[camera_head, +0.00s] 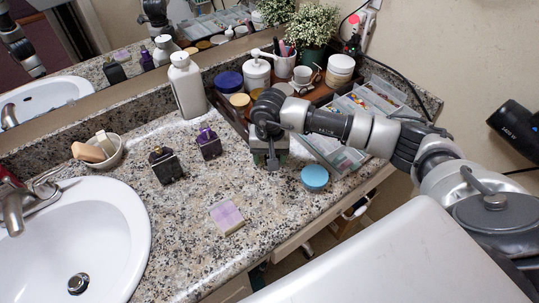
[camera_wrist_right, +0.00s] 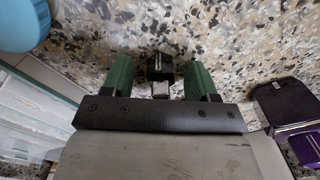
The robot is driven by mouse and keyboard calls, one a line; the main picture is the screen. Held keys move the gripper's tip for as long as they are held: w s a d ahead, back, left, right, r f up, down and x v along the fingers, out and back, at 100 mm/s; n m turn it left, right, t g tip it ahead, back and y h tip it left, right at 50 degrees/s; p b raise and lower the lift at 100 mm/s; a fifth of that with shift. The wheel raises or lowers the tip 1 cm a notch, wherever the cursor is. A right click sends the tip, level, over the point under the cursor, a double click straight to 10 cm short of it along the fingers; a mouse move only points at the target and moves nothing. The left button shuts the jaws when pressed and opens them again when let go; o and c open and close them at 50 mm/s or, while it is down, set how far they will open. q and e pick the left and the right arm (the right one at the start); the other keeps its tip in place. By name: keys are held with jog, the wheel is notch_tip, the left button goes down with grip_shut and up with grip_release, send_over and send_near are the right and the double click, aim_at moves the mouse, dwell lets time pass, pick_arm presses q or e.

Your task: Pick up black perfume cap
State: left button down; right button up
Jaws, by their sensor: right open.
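My right gripper (camera_head: 271,160) points down over the counter, right of the perfume bottles. In the right wrist view its two green fingers (camera_wrist_right: 160,80) are apart. A small black piece with silver parts, apparently the black perfume cap (camera_wrist_right: 160,66), shows between and just beyond the fingertips, against the counter. Neither finger visibly touches it; its height relative to the tips is hard to tell. In the head view the gripper largely hides this spot. A dark perfume bottle (camera_head: 165,166) and a purple-topped one (camera_head: 209,144) stand to the left. My left gripper is not directly in view.
A round blue lid (camera_head: 314,177) lies right of the gripper, and a pale purple soap block (camera_head: 227,216) lies in front. A clear organiser (camera_head: 333,153) and a white pump jar (camera_head: 257,72) stand nearby. The sink (camera_head: 122,205) is at left. Granite around the soap is clear.

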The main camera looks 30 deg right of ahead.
jog(key=c, duration=0.9)
jog(key=shift+c, duration=0.2)
